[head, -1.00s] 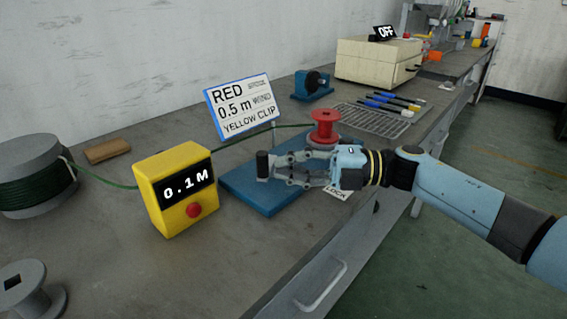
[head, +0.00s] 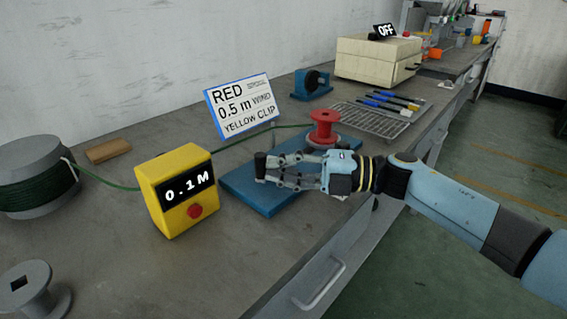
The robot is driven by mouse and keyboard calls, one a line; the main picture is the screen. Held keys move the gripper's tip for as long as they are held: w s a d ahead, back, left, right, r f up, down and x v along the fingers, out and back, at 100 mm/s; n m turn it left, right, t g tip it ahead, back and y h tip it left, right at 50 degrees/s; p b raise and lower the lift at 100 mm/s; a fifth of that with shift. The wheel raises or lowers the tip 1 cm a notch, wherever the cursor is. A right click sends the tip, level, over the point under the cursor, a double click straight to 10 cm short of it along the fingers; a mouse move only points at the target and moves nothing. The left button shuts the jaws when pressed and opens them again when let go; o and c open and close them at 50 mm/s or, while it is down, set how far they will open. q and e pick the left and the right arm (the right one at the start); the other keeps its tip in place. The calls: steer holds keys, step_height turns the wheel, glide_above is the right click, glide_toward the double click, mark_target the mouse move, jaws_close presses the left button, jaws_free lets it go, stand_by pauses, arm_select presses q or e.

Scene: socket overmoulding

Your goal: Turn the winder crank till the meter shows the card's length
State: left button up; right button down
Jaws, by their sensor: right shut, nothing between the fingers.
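The yellow meter (head: 183,215) stands on the bench and reads 0.1 M. The card (head: 242,107) behind it reads RED, 0.5 m WIND, YELLOW CLIP. The winder has a blue base (head: 262,200) and carries a red spool (head: 323,128). A black crank handle (head: 260,164) stands upright at the left, above the base. My right gripper (head: 268,178) is shut with nothing between its fingers, its tips right beside the handle. Whether they touch it I cannot tell. The gripper hides the crank arm. My left gripper is out of view.
A green cable (head: 115,184) runs from a grey drum (head: 32,175) through the meter towards the spool. A grey empty spool (head: 35,290) stands front left. A wire rack (head: 370,120) with pens and a cream box (head: 378,60) marked OFF stand behind.

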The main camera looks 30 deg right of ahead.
mark_target(264, 169)
steer(key=shift+w+a+r+m+t+h+p, duration=0.15)
steer(key=shift+a+m+t+h+p, duration=0.25)
steer(key=shift+m+t+h+p, duration=0.3)
steer(key=shift+a+r+m+t+h+p, duration=0.1)
steer(key=shift+a+m+t+h+p, duration=0.25)
steer(key=shift+m+t+h+p, duration=0.3)
steer(key=shift+w+a+f+m+t+h+p, duration=0.1)
steer(key=shift+w+a+m+t+h+p, duration=0.1)
steer(key=shift+a+m+t+h+p, duration=0.3)
steer(key=shift+w+a+f+p, duration=0.1)
steer(key=shift+w+f+p, duration=0.05)
steer(key=shift+w+p, duration=0.15)
